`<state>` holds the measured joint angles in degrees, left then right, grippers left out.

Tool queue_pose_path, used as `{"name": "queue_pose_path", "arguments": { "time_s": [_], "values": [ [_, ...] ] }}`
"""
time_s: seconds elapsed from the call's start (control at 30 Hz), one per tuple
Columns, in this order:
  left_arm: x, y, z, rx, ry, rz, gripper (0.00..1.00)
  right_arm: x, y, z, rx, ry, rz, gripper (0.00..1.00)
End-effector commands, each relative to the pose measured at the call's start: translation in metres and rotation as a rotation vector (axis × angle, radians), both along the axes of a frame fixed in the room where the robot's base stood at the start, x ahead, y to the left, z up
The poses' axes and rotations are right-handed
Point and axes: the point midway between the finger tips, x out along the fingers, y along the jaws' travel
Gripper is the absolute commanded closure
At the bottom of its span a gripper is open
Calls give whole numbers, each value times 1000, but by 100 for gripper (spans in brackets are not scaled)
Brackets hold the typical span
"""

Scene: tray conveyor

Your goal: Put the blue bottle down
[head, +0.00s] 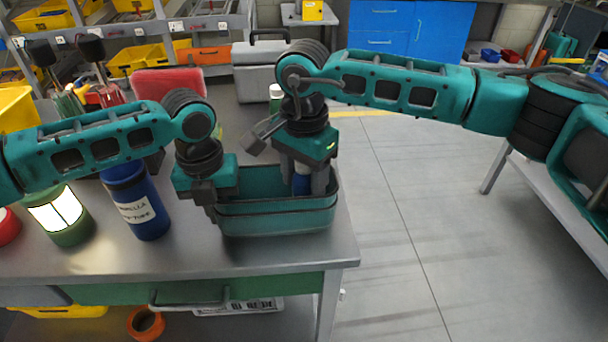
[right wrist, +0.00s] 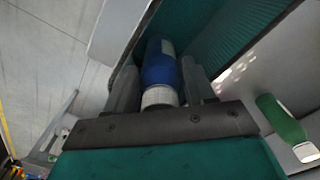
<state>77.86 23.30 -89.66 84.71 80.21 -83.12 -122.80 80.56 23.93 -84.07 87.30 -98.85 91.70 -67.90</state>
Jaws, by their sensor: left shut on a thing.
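The blue bottle (right wrist: 160,62) is upright between the fingers of my right gripper (right wrist: 160,85), which lie close against both its sides. In the head view the right gripper (head: 303,178) points down into the teal tray (head: 280,222), and only a strip of the blue bottle (head: 301,186) shows. I cannot tell whether its base touches the tray floor. My left gripper (head: 212,212) is shut on the tray's left end; its fingertips are partly hidden. The tray is at the right end of the metal table.
The table (head: 270,262) ends just right of the tray; open floor (head: 420,220) lies beyond.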

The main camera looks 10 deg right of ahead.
Motion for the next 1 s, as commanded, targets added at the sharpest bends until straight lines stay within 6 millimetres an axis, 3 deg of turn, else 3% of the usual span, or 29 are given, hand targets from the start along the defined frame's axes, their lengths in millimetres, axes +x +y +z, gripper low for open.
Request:
{"name": "queue_pose_path", "arguments": {
  "time_s": [0.27, 0.7, 1.0],
  "values": [
    [0, 0, 0, 0, 0, 0, 100, 1, 0, 14, 1, -3, 0, 46],
    [0, 0, 0, 0, 0, 0, 100, 0, 0, 102, 1, -2, 1, 46],
    [0, 0, 0, 0, 0, 0, 100, 0, 1, 124, 0, 0, 2, 46]
  ]
}}
